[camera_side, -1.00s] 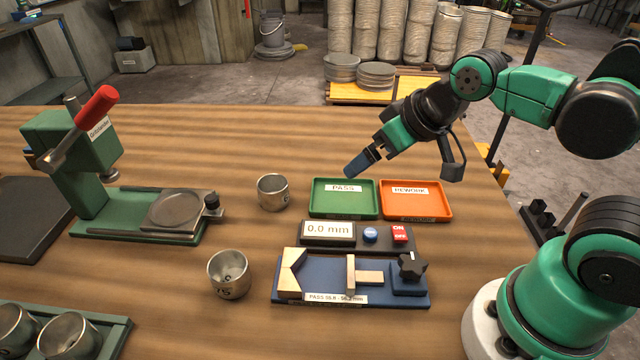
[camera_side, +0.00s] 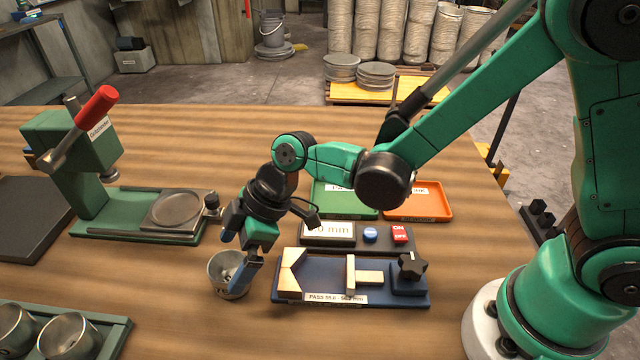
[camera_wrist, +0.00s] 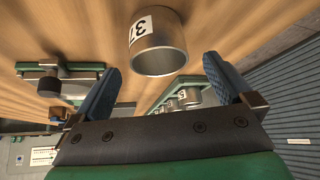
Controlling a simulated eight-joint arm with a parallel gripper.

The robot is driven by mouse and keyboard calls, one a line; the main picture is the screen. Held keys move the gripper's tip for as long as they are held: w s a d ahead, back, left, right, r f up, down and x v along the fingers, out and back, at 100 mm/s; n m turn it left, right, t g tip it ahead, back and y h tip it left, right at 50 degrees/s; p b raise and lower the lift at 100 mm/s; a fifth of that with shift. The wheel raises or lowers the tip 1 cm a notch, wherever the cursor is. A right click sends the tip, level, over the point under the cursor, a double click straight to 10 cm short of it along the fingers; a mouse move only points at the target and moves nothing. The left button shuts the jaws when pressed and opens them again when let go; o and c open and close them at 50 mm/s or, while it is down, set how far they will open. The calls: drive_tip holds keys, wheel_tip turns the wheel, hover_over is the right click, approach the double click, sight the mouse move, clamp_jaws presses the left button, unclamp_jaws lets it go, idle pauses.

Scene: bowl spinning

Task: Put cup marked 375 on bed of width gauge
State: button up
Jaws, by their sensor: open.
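The cup (camera_side: 222,270) is a metal cup standing on the table left of the width gauge. In the wrist view the cup (camera_wrist: 158,48) carries a white label reading "37", the rest turned out of sight. My gripper (camera_side: 243,274) points down beside the cup, one blue finger partly in front of it. In the wrist view my gripper (camera_wrist: 160,68) is open and empty, its fingers apart with the cup ahead between them. The width gauge (camera_side: 419,299) has a blue base, and its bed (camera_side: 325,272) is empty between a wooden V-block and a wooden slider.
Behind the gauge are a display box (camera_side: 371,247), a green tray (camera_side: 345,206) and an orange tray (camera_side: 420,207). A green press (camera_side: 90,185) stands at left. More cups (camera_side: 68,338) sit in a rack front left.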

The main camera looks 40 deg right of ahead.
drive_tip(key=shift+x, duration=2.4)
drive_tip(key=shift+w, duration=0.1)
drive_tip(key=c, duration=1.4)
drive_tip(key=shift+o, duration=0.2)
wheel_tip(320, 180, up, 19)
drive_tip(key=d+f+m+t+h, duration=0.1)
drive_tip(key=d+m+t+h, duration=0.4)
drive_tip(key=d+m, duration=1.3)
wheel_tip(320, 180, up, 2)
drive_tip(key=n+g+y, duration=0.5)
drive_tip(key=n, duration=1.3)
hover_over(222, 274)
drive_tip(key=s, duration=0.2)
drive_tip(key=shift+a, duration=0.2)
